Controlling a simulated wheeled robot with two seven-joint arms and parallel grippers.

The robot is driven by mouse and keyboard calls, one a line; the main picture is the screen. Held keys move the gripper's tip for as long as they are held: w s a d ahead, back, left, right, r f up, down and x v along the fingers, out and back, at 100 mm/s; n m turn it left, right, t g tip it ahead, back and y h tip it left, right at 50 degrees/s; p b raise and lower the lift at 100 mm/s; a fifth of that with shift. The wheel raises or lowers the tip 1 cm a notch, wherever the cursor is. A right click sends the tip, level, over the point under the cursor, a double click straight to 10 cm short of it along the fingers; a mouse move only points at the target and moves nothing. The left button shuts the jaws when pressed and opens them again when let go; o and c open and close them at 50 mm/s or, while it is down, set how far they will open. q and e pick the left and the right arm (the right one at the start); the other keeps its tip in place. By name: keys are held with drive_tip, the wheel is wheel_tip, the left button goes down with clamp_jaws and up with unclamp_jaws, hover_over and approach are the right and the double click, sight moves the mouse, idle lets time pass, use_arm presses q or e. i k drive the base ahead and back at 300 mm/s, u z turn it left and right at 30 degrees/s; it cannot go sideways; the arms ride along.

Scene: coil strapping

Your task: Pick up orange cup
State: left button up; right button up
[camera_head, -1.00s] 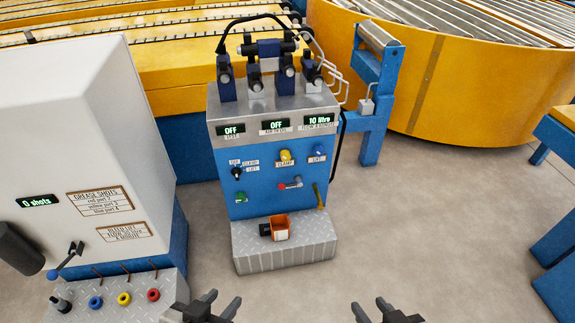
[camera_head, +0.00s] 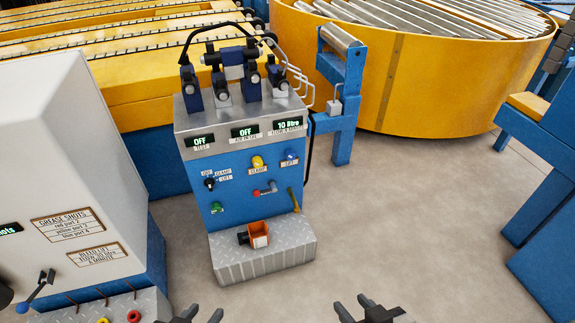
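The orange cup (camera_head: 259,230) rests on the grey tread-plate step (camera_head: 262,263) at the foot of the blue control cabinet. It has a pale label on its front, and a dark part (camera_head: 243,238) sticks out at its left. My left gripper (camera_head: 205,312) is at the bottom edge, its fingers apart and empty, in front of and below the step. My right gripper (camera_head: 352,304) is at the bottom edge further right, fingers apart and empty. Both are clear of the cup.
The blue control cabinet (camera_head: 235,180) carries knobs and displays. A white grease machine (camera_head: 60,150) with coloured ports stands at the left. A blue roller stand (camera_head: 344,110) and a yellow round table (camera_head: 440,80) stand behind. The floor (camera_head: 420,230) to the right is clear.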

sight(258, 232)
drive_tip(key=u, duration=0.5)
drive_tip(key=k, duration=1.15)
drive_tip(key=u, duration=0.05)
drive_tip(key=i, duration=0.75)
drive_tip(key=u, duration=0.4)
